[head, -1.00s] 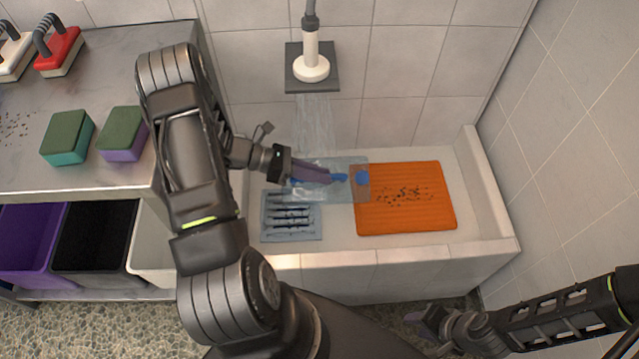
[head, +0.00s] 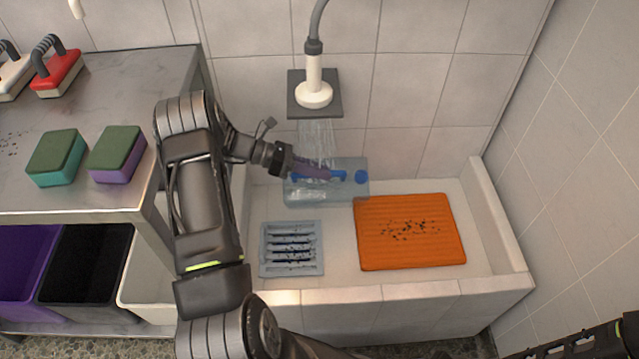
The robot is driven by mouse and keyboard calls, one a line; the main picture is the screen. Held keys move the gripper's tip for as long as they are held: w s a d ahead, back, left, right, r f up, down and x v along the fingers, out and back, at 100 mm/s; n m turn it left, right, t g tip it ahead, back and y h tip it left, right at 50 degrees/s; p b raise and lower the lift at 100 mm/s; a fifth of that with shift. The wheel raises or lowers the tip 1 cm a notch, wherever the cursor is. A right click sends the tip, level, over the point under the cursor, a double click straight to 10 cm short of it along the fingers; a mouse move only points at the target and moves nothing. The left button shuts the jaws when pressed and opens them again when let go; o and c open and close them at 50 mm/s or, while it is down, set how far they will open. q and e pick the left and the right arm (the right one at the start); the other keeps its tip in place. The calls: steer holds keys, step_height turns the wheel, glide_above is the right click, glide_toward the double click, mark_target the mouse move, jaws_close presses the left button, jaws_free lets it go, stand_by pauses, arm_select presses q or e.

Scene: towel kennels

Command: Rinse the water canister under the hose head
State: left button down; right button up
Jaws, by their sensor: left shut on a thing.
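The water canister (head: 345,190) is a clear bluish box with a blue handle and a blue cap. It is in the trough under the hose head (head: 314,93), and water streams down onto its left part. My left gripper (head: 318,172) is shut on the canister's blue handle, coming from the left. The hose head is white and hangs on a grey wall plate, with a grey hose above it. Whether the canister touches the trough floor cannot be told. Only part of my right arm shows at the bottom right corner; its gripper is out of view.
The white tiled trough (head: 400,295) holds a grey drain grate (head: 291,248) and an orange mat (head: 410,255) with dark specks. A metal table (head: 100,90) at left bears two sponges (head: 118,153) and brushes (head: 57,70). Purple, black and white bins stand below.

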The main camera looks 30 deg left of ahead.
arm_select(q)
steer(key=shift+w+a, duration=0.6)
steer(key=shift+w, duration=0.2)
steer(key=shift+s+a, duration=0.1)
steer(key=shift+s+a+r, duration=0.1)
steer(key=shift+s+a, duration=0.4)
steer(key=shift+a, duration=0.2)
steer(key=shift+s+a+p, duration=0.1)
steer(key=shift+a+p, duration=0.05)
steer(key=shift+p, duration=0.2)
